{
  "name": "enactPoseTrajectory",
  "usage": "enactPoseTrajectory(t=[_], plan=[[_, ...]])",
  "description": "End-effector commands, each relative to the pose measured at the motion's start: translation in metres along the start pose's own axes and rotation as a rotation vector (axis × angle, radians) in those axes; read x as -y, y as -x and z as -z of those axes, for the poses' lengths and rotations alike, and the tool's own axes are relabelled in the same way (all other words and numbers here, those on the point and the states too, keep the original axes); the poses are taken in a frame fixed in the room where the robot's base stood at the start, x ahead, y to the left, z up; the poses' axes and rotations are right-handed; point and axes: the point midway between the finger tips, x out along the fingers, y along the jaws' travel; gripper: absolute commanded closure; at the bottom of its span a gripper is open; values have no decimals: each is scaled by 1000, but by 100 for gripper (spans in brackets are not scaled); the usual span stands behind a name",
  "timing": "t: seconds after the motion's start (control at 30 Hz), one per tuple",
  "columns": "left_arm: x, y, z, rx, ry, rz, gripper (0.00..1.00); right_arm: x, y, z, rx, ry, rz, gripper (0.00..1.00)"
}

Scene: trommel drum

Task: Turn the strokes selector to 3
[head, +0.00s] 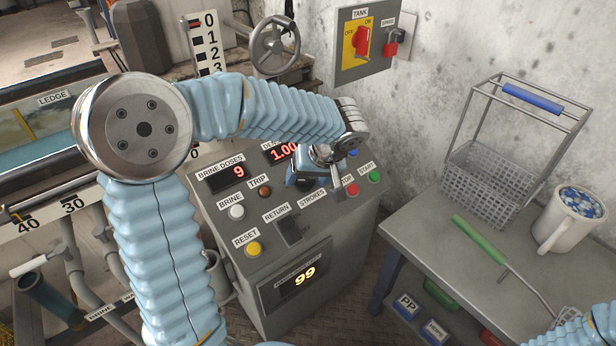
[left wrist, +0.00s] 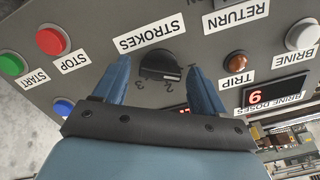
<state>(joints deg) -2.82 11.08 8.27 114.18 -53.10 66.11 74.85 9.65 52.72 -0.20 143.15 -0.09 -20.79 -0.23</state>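The strokes selector (left wrist: 160,65) is a black round knob on the grey control panel (head: 262,252). In the left wrist view its STROKES label (left wrist: 147,36) and the digits 2 and 3 beside it appear upside down. I cannot tell which digit the knob points to. My left gripper (left wrist: 160,72) is open, with one blue finger on each side of the knob; gaps show between fingers and knob. In the head view my left gripper (head: 322,180) is over the panel above the STROKES label (head: 313,198) and hides the knob. My right gripper is out of view.
The STOP button (left wrist: 50,41), START button (left wrist: 11,65), a blue button (left wrist: 63,107) and the TRIP lamp (left wrist: 236,62) are close around the gripper. A bench (head: 420,225) at right carries a wire basket (head: 490,185), a mug (head: 570,215) and a green-handled tool (head: 479,239).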

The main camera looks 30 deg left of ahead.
Motion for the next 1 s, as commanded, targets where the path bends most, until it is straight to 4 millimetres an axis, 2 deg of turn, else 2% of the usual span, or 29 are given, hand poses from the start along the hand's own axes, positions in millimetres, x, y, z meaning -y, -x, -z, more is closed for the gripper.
enactPoseTrajectory(t=[0.03, 0.3, 0.33, 0.67, 1.0], plan=[[0, 0, 0, 0, 0, 0, 38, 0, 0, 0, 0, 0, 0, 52], [0, 0, 0, 0, 0, 0, 79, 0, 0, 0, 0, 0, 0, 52], [0, 0, 0, 0, 0, 0, 82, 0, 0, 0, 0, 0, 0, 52], [0, 0, 0, 0, -53, 2, 82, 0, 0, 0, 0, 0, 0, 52], [-1, 1, 0, -1, -297, 10, 82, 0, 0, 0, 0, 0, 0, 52]])
